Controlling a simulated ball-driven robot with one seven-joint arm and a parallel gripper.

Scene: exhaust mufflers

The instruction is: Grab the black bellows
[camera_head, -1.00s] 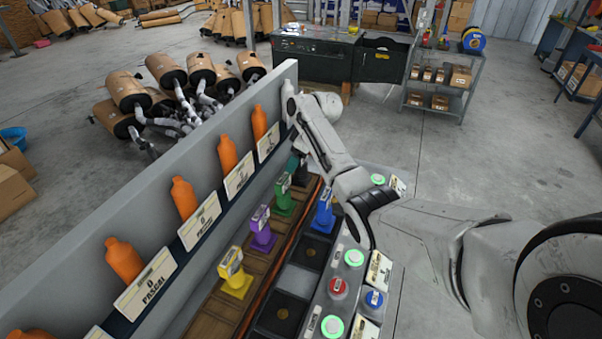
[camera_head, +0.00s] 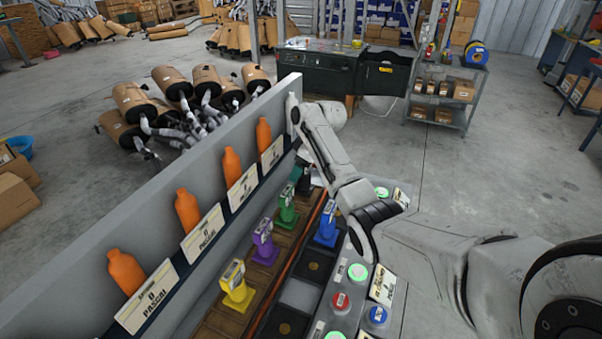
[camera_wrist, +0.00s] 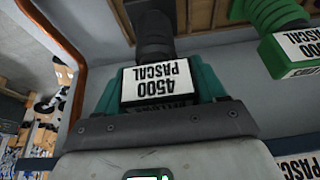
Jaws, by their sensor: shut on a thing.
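The black bellows (camera_wrist: 154,35) is upside down at the top of the wrist view, a ribbed black tube on a block with a white label reading 4500 PASCAL. My gripper (camera_wrist: 158,88) is shut on this block, with a teal finger on each side of the label. In the head view my arm hides most of the gripper and the bellows, at the far end of the row of coloured bellows.
Green (camera_head: 287,207), purple (camera_head: 264,243) and yellow (camera_head: 235,285) bellows stand in the wooden row, and a blue one (camera_head: 326,226) stands right of it. A grey wall (camera_head: 80,236) with orange bottles runs along the left. A button panel (camera_head: 352,293) lies right.

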